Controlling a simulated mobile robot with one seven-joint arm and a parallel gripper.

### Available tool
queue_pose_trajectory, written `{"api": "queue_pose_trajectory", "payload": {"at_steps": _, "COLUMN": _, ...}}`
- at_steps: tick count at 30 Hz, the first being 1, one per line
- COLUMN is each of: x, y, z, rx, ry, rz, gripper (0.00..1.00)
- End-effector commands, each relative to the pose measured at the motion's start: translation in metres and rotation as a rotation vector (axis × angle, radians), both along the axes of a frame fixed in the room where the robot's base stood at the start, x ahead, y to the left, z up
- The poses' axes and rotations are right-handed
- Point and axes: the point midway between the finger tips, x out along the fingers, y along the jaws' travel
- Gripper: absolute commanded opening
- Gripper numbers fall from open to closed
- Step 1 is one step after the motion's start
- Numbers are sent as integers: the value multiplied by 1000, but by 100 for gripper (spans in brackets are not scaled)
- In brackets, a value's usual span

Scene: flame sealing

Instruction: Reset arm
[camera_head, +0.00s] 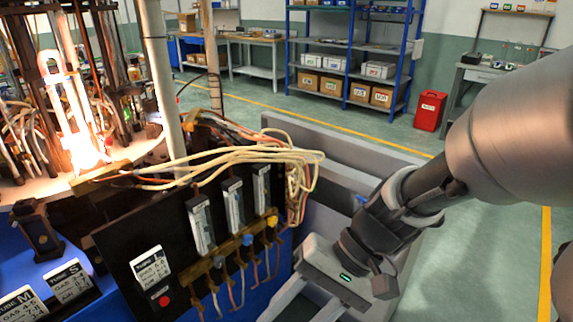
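My arm comes in from the right edge, and my gripper (296,314) hangs at the bottom centre, pointing down and toward the left. Its two pale fingers are spread apart, with nothing seen between them. Their tips run to or past the bottom edge. The gripper is to the right of the flame sealing machine's black control panel (120,246). A glowing glass tube (52,72) stands in the bright burner area at upper left. I cannot tell whether the gripper touches anything.
Pale hoses (225,158) loop from the machine toward the gripper side. Flow meters (235,207) line the panel. A grey open bin (340,150) stands behind the gripper. Blue shelving (349,50) and a red bin (430,110) are farther back. Green floor is clear at right.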

Motion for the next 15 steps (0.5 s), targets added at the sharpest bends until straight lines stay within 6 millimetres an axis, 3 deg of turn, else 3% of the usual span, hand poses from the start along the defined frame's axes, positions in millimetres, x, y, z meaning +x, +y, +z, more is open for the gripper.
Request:
{"api": "queue_pose_trajectory", "payload": {"at_steps": 6, "x": 10, "y": -65, "z": 33, "rx": -338, "ry": -340, "rz": 31, "gripper": 46}}
{"api": "queue_pose_trajectory", "payload": {"at_steps": 15, "x": 26, "y": -119, "z": 87, "rx": -587, "ry": -663, "rz": -18, "gripper": 46}}
